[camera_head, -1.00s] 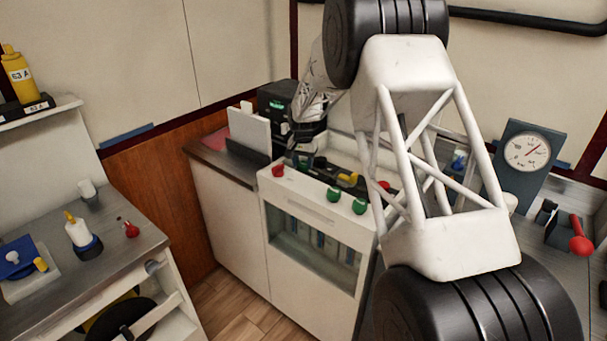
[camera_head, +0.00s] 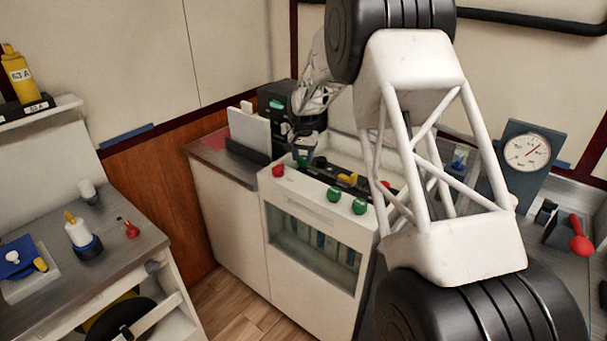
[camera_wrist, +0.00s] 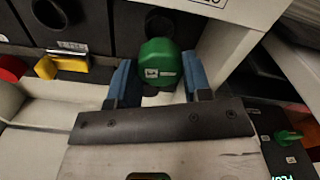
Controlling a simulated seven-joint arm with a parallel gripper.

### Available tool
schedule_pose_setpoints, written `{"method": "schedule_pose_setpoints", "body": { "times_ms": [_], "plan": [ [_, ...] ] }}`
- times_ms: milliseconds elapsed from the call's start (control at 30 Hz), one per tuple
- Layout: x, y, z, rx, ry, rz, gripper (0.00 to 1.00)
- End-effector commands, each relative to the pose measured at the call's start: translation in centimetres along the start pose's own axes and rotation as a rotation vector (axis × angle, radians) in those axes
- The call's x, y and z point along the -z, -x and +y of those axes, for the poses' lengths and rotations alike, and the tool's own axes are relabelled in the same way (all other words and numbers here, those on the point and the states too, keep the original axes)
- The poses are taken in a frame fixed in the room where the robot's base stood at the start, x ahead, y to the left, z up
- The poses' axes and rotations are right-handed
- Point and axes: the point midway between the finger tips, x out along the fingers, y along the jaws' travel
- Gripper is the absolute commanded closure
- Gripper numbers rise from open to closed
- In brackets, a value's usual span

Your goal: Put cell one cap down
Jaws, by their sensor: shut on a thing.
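My gripper (camera_wrist: 160,78) has its two blue fingers shut around a green cap (camera_wrist: 160,62) with a small white label. In the head view my gripper (camera_head: 303,153) is at the left end of the white cell cabinet (camera_head: 310,220), with the green cap (camera_head: 303,159) under it, above the cabinet's rear edge. In the wrist view a dark round opening (camera_wrist: 163,24) lies just beyond the cap. I cannot tell which cell this is or whether the cap touches anything below.
Two green knobs (camera_head: 347,200) and a red knob (camera_head: 278,170) are on the cabinet's front edge. A yellow piece (camera_head: 347,179) is on the dark row behind them. A white upright panel (camera_head: 249,132) stands left. My arm hides the cabinet's right side.

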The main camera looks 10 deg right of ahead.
Motion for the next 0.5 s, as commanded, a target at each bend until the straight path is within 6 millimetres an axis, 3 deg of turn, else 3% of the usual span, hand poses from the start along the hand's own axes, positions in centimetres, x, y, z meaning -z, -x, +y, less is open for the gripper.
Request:
{"method": "schedule_pose_setpoints", "body": {
  "times_ms": [500],
  "plan": [
    [-0.08,0.81,0.44,0.000,0.019,0.001,0.76]
  ]
}}
